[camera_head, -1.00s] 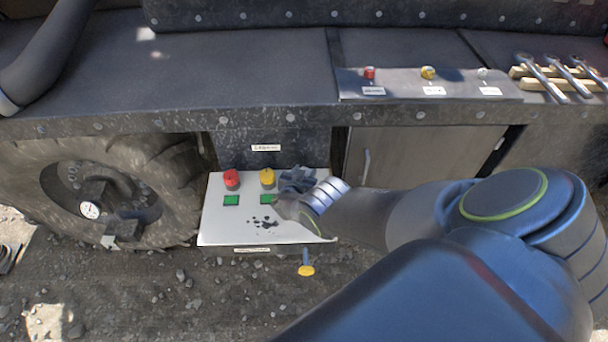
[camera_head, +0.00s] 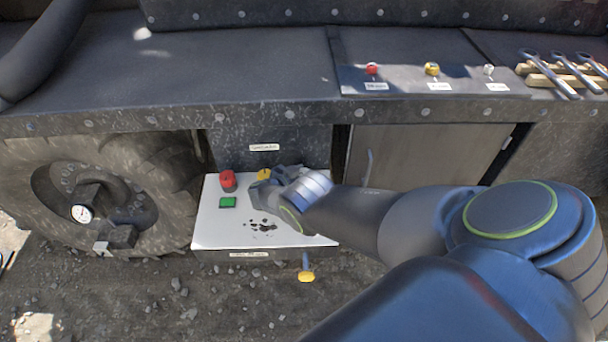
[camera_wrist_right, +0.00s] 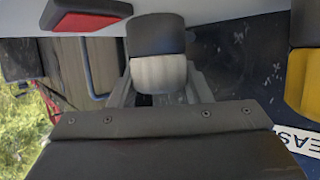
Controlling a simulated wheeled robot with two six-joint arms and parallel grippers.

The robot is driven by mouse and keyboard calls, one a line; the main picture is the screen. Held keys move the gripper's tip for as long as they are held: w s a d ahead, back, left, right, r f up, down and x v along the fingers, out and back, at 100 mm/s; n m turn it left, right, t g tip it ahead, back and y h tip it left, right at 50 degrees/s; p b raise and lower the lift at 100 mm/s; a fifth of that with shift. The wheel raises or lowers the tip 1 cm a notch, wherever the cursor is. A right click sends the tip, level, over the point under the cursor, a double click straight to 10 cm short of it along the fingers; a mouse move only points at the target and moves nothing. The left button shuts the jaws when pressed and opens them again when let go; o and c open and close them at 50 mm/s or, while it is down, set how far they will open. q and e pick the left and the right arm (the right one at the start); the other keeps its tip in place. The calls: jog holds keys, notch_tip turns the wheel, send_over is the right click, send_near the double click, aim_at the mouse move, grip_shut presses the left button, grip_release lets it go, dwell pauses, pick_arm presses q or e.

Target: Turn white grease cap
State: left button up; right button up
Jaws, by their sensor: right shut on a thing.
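My right gripper (camera_head: 264,192) reaches over the white panel (camera_head: 215,237) from the right, close beside the yellow cap (camera_head: 264,174). In the right wrist view, a white cap (camera_wrist_right: 158,76) with a dark top sits between the two grey jaws, which are shut on it. The arm and gripper hide this cap in the head view. The red cap (camera_head: 227,180) stands on the panel to the left of the yellow one. In the wrist view, red shows at the upper left (camera_wrist_right: 82,22) and yellow at the right edge (camera_wrist_right: 303,82). My left gripper is not in view.
Wrenches (camera_head: 562,75) lie above right, near small red, yellow and white knobs (camera_head: 432,69).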

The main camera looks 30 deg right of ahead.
jog(key=shift+w+r, duration=0.1)
jog(key=o, duration=1)
jog(key=shift+a+r+p, duration=0.1)
jog(key=shift+a+p, duration=0.2)
jog(key=p+v, duration=0.7)
jog(key=v, duration=0.9)
jog(key=shift+s+a+r+p, duration=0.15)
jog(key=shift+s+a+p, duration=0.1)
jog(key=shift+a+p, duration=0.05)
